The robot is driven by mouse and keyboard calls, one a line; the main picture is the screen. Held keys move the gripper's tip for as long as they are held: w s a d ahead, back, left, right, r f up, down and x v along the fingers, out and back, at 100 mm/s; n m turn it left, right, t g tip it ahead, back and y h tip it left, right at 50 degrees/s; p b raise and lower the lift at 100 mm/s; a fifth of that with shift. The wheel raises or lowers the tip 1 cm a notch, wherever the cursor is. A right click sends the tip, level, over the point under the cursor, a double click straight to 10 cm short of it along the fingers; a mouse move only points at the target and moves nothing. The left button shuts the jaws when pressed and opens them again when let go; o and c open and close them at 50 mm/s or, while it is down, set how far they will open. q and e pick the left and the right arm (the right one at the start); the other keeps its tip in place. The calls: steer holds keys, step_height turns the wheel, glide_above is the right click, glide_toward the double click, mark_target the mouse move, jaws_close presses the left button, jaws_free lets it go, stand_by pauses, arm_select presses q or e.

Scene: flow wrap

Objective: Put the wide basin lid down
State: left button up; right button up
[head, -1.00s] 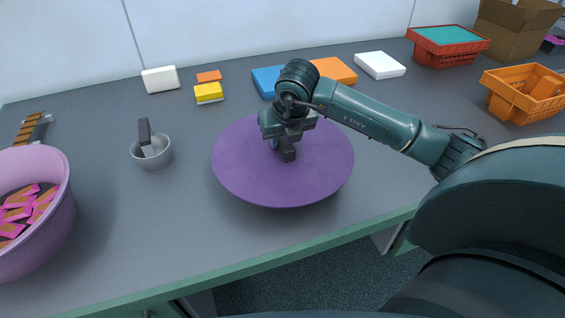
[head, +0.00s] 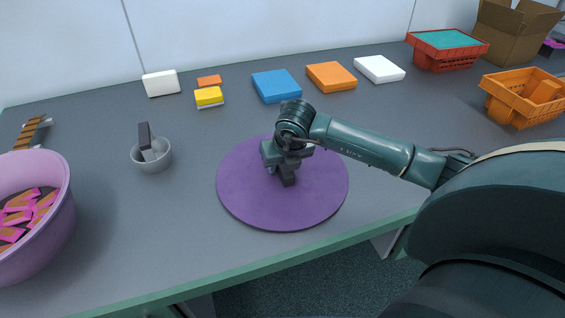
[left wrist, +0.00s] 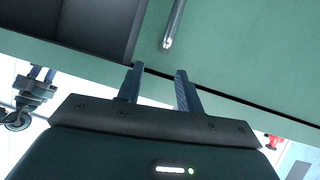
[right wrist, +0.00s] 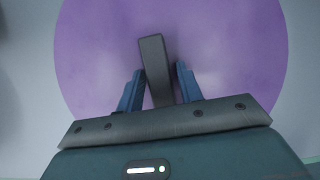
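The wide basin lid (head: 240,190) is a flat purple disc with a dark grey bar handle (right wrist: 155,65). It lies flat on the grey table near the front edge, with no clear gap beneath it. My right gripper (head: 288,178) is above the lid's middle. In the right wrist view its blue fingers (right wrist: 160,72) stand apart, one on each side of the handle, with a gap showing on the right side. My left gripper (left wrist: 160,68) is outside the head view; its fingers are apart and empty beside a green table edge.
A pink basin (head: 62,220) with several pink-and-brown pieces stands at the left. A grey cup (head: 152,160) is left of the lid. White, yellow, orange and blue blocks (head: 276,86) line the back; red (head: 447,55) and orange crates (head: 517,107) stand right. Table between cup and lid is clear.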

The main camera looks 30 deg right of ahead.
steer(key=shift+o, duration=0.8)
steer(key=shift+r, duration=0.1)
steer(key=shift+r, duration=0.15)
steer(key=v, duration=1.1)
steer(key=shift+s+r, duration=0.3)
steer(key=shift+a, duration=0.1)
